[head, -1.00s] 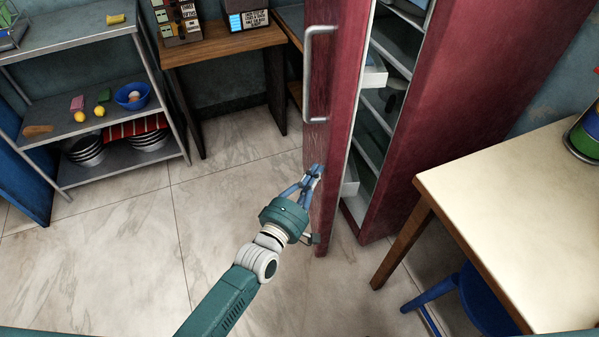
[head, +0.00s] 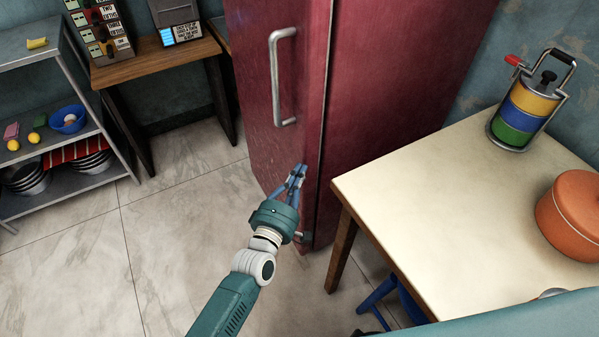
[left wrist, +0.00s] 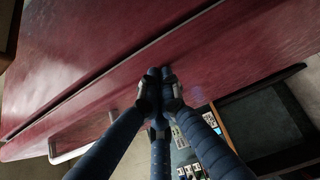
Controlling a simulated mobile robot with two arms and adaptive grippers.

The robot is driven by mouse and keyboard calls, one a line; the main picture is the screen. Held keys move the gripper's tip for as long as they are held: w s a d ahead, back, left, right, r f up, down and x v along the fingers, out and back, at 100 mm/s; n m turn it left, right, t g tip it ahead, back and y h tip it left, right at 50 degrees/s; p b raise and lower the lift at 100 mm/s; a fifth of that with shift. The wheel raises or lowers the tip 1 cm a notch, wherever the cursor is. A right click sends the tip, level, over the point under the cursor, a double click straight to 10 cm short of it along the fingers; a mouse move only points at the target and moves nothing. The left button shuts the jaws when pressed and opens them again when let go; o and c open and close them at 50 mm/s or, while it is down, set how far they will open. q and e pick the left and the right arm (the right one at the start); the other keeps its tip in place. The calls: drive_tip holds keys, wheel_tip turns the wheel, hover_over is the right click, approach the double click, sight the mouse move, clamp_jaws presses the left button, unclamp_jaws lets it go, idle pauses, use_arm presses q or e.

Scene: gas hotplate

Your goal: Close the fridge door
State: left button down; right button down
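The red fridge (head: 395,85) stands at the back centre in the head view. Its door (head: 283,155) lies almost flush with the body, with only a thin dark seam along the edge, and the inside is hidden. The door's metal handle (head: 283,78) is above my left gripper. My left gripper (head: 298,172) is at the lower part of the door near the seam edge, with its fingers together and nothing seen between them. In the left wrist view, the closed fingers (left wrist: 160,75) point at the red door (left wrist: 225,60) close to the seam. My right gripper is not in view.
A cream-topped table (head: 440,190) stands close to the fridge's right, with a stacked tin (head: 527,108) and an orange pot (head: 575,215) on it. A metal shelf (head: 95,170) and a wooden desk (head: 155,60) are at the left. The floor (head: 180,230) between is clear.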

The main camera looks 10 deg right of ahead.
use_arm(q)
drive_tip(key=shift+d+r, duration=0.55)
drive_tip(key=shift+d, duration=0.3)
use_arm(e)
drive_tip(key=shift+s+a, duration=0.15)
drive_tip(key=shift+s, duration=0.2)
use_arm(q)
drive_tip(key=shift+s+a+f, duration=0.15)
drive_tip(key=shift+s, duration=0.05)
drive_tip(key=a+v, duration=0.1)
drive_tip(key=v, duration=1.1)
drive_tip(key=shift+w+a+f, duration=0.2)
drive_tip(key=shift+f, duration=0.25)
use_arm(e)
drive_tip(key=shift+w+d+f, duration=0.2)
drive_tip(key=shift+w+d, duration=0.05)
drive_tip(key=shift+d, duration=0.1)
